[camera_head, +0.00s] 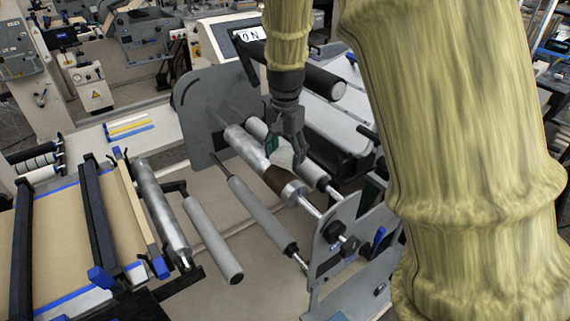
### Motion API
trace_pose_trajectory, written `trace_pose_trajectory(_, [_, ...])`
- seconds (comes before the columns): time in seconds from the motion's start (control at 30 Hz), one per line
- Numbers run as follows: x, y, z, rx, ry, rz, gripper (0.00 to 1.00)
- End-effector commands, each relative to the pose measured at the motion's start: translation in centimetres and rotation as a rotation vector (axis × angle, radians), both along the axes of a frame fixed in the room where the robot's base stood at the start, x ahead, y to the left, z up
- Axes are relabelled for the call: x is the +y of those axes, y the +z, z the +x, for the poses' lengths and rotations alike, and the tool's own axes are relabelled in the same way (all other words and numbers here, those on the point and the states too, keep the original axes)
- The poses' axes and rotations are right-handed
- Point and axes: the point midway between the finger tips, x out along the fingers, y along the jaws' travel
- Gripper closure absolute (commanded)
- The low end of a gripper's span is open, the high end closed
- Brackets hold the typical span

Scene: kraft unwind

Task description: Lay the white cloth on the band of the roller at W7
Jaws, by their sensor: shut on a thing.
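My gripper (284,155) points down over the rollers in the middle of the view. It is shut on a small pale thing, seemingly the white cloth (283,159), which is partly hidden by the fingers. Just below it runs a silver roller (241,143) with a dark brown band (276,179) near its front end. The cloth is at the upper edge of the band in the picture; I cannot tell whether it touches. No W7 label is readable.
A grey side plate (200,110) stands behind the rollers and another plate (338,230) in front. A grey roller (260,215) lies parallel on the left. A kraft-coloured sheet (55,235) lies on a table at far left. My arm covers much of the right side.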

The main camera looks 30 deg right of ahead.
Motion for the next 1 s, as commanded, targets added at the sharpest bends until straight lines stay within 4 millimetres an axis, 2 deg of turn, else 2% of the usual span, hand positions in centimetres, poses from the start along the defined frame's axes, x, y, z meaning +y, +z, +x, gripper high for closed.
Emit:
trace_pose_trajectory(0.03, [0.0, -0.8, 0.0, 0.0, 0.0, 0.0, 0.6])
trace_pose_trajectory(0.3, [0.0, -3.0, 0.0, -0.001, 0.0, -0.001, 0.6])
trace_pose_trajectory(0.77, [0.0, -3.2, 0.0, 0.0, 0.0, 0.0, 0.6])
trace_pose_trajectory(0.8, [0.0, -3.2, 0.0, 0.0, 0.0, 0.0, 0.31])
trace_pose_trajectory(0.9, [0.0, -3.2, 0.0, 0.0, 0.0, 0.0, 0.15])
trace_pose_trajectory(1.0, [0.0, -3.2, 0.0, 0.0, 0.0, 0.0, 0.15])
